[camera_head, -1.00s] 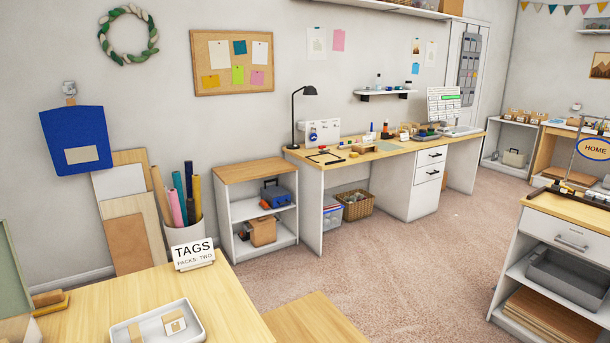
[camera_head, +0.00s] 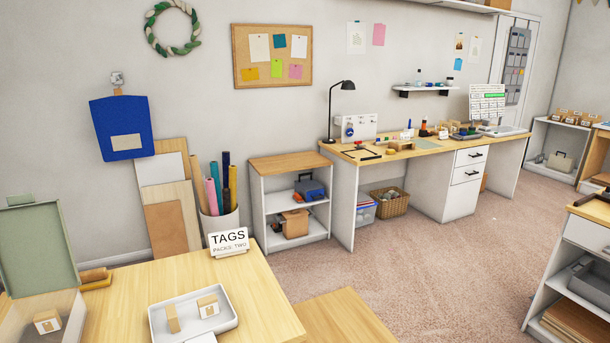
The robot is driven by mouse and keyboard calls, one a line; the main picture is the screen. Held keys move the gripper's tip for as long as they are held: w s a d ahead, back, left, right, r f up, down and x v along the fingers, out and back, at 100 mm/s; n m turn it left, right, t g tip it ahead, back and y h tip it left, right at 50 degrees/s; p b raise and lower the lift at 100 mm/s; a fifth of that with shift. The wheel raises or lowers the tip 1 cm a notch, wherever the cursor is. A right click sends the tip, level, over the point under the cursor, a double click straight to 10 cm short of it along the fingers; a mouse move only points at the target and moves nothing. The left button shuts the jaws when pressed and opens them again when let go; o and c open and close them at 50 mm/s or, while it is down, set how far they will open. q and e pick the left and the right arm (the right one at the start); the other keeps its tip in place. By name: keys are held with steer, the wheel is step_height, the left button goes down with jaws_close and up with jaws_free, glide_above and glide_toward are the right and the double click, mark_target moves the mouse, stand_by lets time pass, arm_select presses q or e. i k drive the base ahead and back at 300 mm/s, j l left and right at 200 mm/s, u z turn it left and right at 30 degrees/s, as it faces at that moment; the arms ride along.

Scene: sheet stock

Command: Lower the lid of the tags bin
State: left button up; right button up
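The tags bin is at the lower left, on the wooden table (camera_head: 190,275). Its green lid (camera_head: 37,243) stands raised, close to upright. The bin's clear body (camera_head: 28,318) is cut off by the left and bottom edges, and a small tan pack with a white label (camera_head: 47,321) shows in it. Neither of my grippers is in view.
A brown wooden block (camera_head: 94,279) lies on the table behind the bin. A bench or lower wooden top (camera_head: 345,318) adjoins the table at right. A low shelf (camera_head: 288,162) and a long desk (camera_head: 400,148) stand along the wall. The carpet (camera_head: 440,260) in the middle is clear.

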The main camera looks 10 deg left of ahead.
mark_target(37, 257)
steer(key=u, duration=1.75)
